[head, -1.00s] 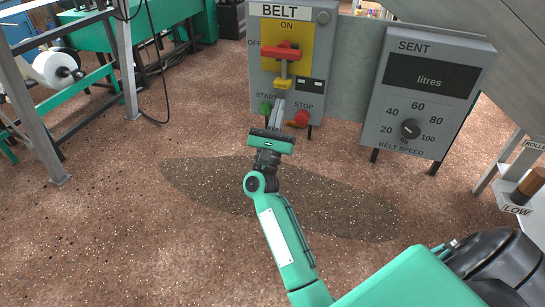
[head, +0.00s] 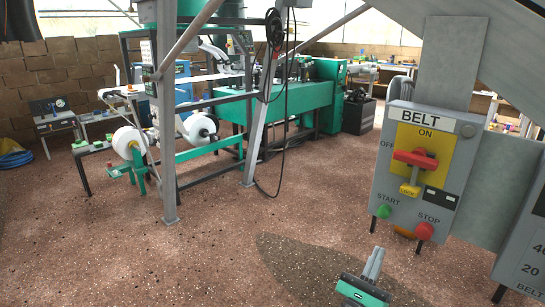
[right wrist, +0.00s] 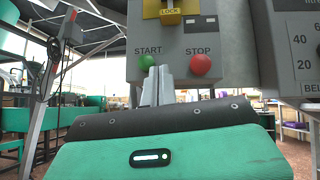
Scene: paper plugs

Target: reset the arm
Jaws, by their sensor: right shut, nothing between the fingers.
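My right gripper (head: 373,262) shows at the bottom of the head view, with its green wrist housing below it. Its two grey fingers are together and hold nothing. In the right wrist view the closed fingers (right wrist: 155,86) point at the belt control box, between the green START button (right wrist: 147,62) and the red STOP button (right wrist: 201,65). The picture does not show whether they touch the box. My left gripper is not in view.
The grey BELT box (head: 463,150) has a red switch handle (head: 415,159) and a yellow lock tag (head: 409,190). A second panel (head: 527,250) stands at the right edge. A green machine with white rolls (head: 198,129) stands behind.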

